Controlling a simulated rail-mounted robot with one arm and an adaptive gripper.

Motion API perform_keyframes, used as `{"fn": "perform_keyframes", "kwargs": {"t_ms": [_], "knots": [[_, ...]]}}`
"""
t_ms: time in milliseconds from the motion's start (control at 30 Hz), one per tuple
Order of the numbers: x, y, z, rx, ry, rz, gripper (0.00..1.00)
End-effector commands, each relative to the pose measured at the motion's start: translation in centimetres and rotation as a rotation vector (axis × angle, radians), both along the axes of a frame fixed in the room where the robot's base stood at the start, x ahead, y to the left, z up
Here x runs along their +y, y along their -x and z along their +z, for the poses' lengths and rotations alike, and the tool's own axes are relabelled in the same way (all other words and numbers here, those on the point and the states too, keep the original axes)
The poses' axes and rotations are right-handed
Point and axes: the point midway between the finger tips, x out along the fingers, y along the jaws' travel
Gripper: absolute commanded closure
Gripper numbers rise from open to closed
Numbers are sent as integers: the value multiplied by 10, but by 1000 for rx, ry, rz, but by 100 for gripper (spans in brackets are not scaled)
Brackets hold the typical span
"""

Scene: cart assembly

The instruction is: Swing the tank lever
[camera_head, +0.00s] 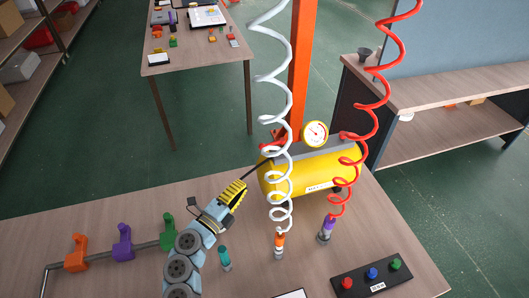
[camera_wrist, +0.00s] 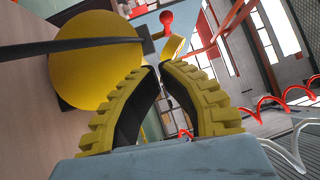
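The yellow tank (camera_head: 310,175) lies on its side on the table, a round gauge (camera_head: 316,133) on top. A thin dark lever (camera_head: 258,166) slopes down-left from its left end toward my gripper. In the wrist view the tank's round end (camera_wrist: 100,85) is close, with the dark lever (camera_wrist: 60,46) crossing it. My gripper (camera_head: 240,186), with yellow ribbed fingers, is just left of the tank, near the lever's lower end. In the wrist view my fingertips (camera_wrist: 159,67) meet, with nothing seen between them. I cannot tell whether they touch the lever.
White (camera_head: 275,95) and red (camera_head: 372,110) coiled hoses hang before the tank. An orange post (camera_head: 300,70) stands behind. A button box (camera_head: 371,277) sits front right. A rail (camera_head: 100,256) with orange, purple and green clamps is at left. A red knob (camera_wrist: 166,18) shows beyond my fingertips.

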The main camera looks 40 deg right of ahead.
Motion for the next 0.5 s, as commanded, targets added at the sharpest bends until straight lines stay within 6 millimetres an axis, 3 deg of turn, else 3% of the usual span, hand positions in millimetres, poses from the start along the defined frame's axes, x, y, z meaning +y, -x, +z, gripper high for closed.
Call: {"fn": "perform_keyframes", "kwargs": {"t_ms": [200,367,500], "knots": [[5,25,3,-71,-11,10,100],[2,28,4,-84,-13,12,100],[-13,24,6,-84,-12,12,100]]}}
